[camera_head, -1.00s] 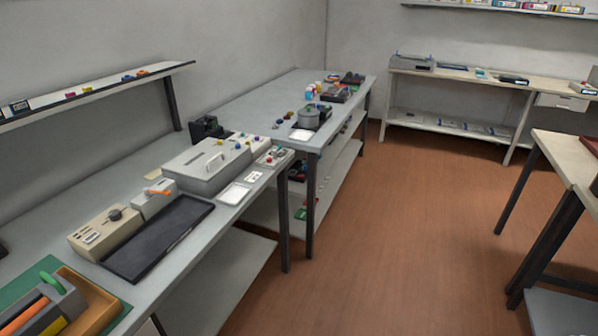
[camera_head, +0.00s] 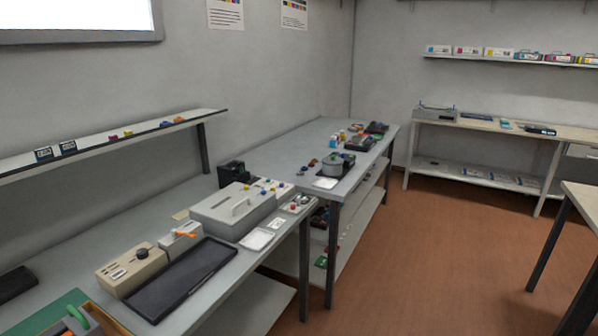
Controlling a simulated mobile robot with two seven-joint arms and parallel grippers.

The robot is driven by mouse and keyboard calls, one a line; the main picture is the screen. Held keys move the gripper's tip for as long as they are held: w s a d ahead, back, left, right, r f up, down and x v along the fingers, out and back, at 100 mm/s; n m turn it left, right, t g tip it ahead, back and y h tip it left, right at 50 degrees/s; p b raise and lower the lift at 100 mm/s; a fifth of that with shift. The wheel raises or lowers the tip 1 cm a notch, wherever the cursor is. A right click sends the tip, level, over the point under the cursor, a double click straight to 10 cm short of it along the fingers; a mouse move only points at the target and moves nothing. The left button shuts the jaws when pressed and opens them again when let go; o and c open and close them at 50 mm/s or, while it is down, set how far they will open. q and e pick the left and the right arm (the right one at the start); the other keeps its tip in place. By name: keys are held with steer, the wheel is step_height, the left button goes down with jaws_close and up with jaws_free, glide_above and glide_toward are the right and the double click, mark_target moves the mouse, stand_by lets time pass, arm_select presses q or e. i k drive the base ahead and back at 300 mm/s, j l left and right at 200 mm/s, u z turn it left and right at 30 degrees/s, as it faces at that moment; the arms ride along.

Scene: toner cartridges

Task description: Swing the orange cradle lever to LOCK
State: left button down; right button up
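A small orange lever (camera_head: 186,234) sticks out from a small light grey box (camera_head: 178,241) on the left bench. It points to the right over the edge of a black tray. At the bottom left edge, a grey device with a green handle (camera_head: 76,318) is cut off by the frame, with a bit of orange beside it. I cannot tell which of these is the cradle, and no LOCK mark is readable. Neither of my grippers is in view.
A beige box with a black knob (camera_head: 132,268) and the black tray (camera_head: 182,282) flank the grey box. A larger grey lidded case (camera_head: 233,210) stands behind. A shelf (camera_head: 110,140) runs above the bench. Open brown floor (camera_head: 430,270) lies to the right.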

mark_target(193, 235)
steer(key=i+l, duration=0.1)
steer(key=i, duration=0.45)
steer(key=i+l+u, duration=0.15)
steer(key=i, duration=0.45)
steer(key=u, duration=1.3)
